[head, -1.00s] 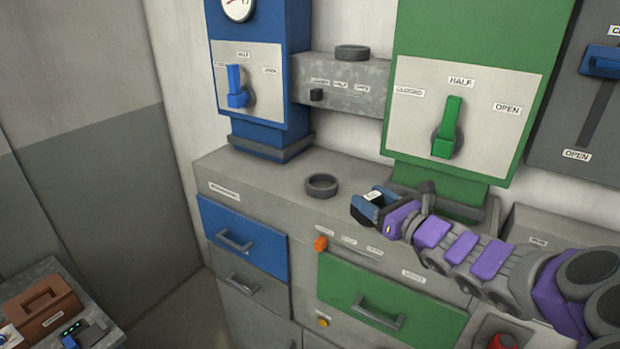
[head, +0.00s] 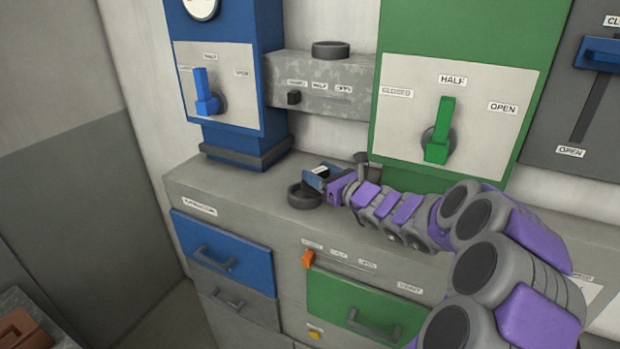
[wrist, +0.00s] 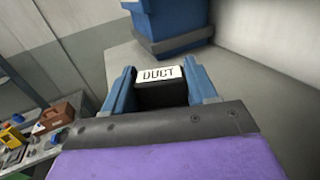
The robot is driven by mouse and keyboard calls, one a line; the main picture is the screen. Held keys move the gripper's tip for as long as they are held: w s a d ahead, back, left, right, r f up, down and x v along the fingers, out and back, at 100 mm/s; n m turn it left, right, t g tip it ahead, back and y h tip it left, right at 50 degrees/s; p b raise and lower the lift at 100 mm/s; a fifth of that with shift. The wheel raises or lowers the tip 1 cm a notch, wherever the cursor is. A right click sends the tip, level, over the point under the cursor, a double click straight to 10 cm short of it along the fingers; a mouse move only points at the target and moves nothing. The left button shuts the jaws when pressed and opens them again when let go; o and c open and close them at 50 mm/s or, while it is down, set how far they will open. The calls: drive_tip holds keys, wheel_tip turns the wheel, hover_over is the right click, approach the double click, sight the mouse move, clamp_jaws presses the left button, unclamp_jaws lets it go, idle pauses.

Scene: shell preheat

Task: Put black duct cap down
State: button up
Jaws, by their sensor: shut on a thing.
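The black duct cap (wrist: 160,94) is a dark block with a white label reading "DUCT". In the wrist view it sits between the two blue fingers of my gripper (wrist: 160,82), which is shut on it. In the head view my gripper (head: 316,178) is over the grey counter top (head: 240,184), with the cap's pale label just showing. The gripper tip overlaps the dark ring (head: 300,198) on the counter. I cannot tell how high the cap is above the counter or the ring.
A blue column (head: 245,140) stands behind on the left, and a green panel (head: 392,130) with a green lever stands on the right. A grey duct (head: 330,85) between them carries another dark ring (head: 330,50). The counter's left part is clear.

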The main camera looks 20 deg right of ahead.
drive_tip(key=w+a, duration=0.3)
drive_tip(key=w, duration=0.1)
drive_tip(key=shift+w+a+f, duration=0.1)
drive_tip(key=shift+w+a, duration=0.15)
drive_tip(key=shift+a, duration=0.1)
drive_tip(key=shift+s+d+f, duration=0.1)
drive_tip(key=shift+d+f, duration=0.5)
drive_tip(key=shift+f, duration=0.35)
drive_tip(key=shift+s+d+f, duration=0.1)
drive_tip(key=shift+d+f, duration=0.45)
drive_tip(key=shift+f, duration=0.35)
drive_tip(key=c, duration=0.4)
drive_tip(key=o, duration=1.3)
drive_tip(key=shift+a, duration=0.15)
drive_tip(key=shift+c, duration=0.2)
drive_tip(key=o, duration=0.3)
drive_tip(key=shift+w+a, duration=0.2)
drive_tip(key=shift+a, duration=0.1)
drive_tip(key=shift+s+r, duration=0.1)
drive_tip(key=shift+r, duration=0.05)
drive_tip(key=shift+s+d, duration=0.2)
drive_tip(key=shift+d, duration=0.05)
drive_tip(key=v, duration=1.1)
drive_tip(key=shift+s, duration=0.25)
